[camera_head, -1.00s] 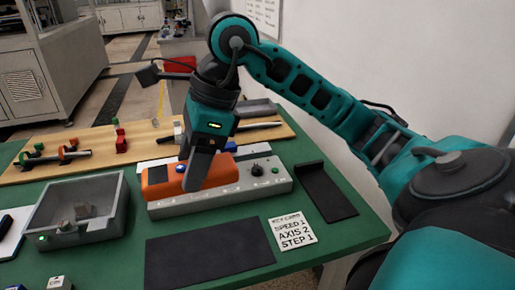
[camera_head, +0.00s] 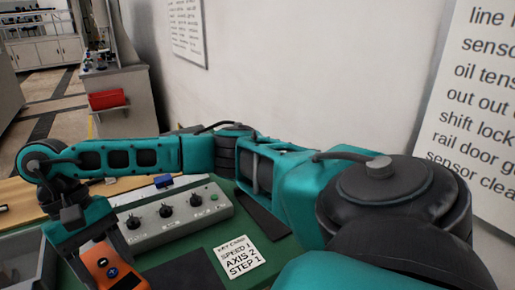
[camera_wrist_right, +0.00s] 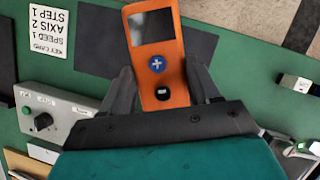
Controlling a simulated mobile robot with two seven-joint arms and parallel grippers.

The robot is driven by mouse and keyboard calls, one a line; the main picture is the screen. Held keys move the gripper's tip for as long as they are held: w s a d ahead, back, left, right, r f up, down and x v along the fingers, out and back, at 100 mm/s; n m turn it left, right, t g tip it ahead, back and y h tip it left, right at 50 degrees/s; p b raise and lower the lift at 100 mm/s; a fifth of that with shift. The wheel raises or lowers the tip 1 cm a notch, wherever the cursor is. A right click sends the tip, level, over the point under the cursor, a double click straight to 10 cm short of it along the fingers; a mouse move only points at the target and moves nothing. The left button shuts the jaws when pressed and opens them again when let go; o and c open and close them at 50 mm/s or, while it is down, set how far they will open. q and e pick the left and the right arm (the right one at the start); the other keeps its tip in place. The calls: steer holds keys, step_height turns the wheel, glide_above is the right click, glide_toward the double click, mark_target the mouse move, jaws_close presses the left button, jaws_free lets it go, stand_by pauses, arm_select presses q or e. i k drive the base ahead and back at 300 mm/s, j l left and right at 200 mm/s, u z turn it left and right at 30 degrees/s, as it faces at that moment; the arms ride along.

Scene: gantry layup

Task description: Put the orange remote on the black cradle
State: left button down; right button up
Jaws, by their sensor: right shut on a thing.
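The orange remote (camera_head: 100,266), with a dark screen and round buttons, is at the lower left of the head view. It also shows in the right wrist view (camera_wrist_right: 177,75). My right gripper (camera_head: 106,258) is shut on it, with one finger along each side, and holds it over the table. The black cradle (camera_head: 262,213) looks like the dark, long piece right of the control box, partly hidden behind my right arm. The remote is well to its left. My left gripper is not in view.
The grey control box (camera_head: 178,220) with black knobs stands behind the remote. A flat black mat (camera_head: 190,272) and a white key card (camera_head: 239,256) lie on the green table. A grey bin (camera_head: 22,268) is at the left edge.

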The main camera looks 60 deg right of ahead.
mark_target(273, 217)
steer(key=j+z, duration=0.1)
steer(key=z, duration=0.25)
steer(key=j+z, duration=0.15)
steer(key=z, duration=0.2)
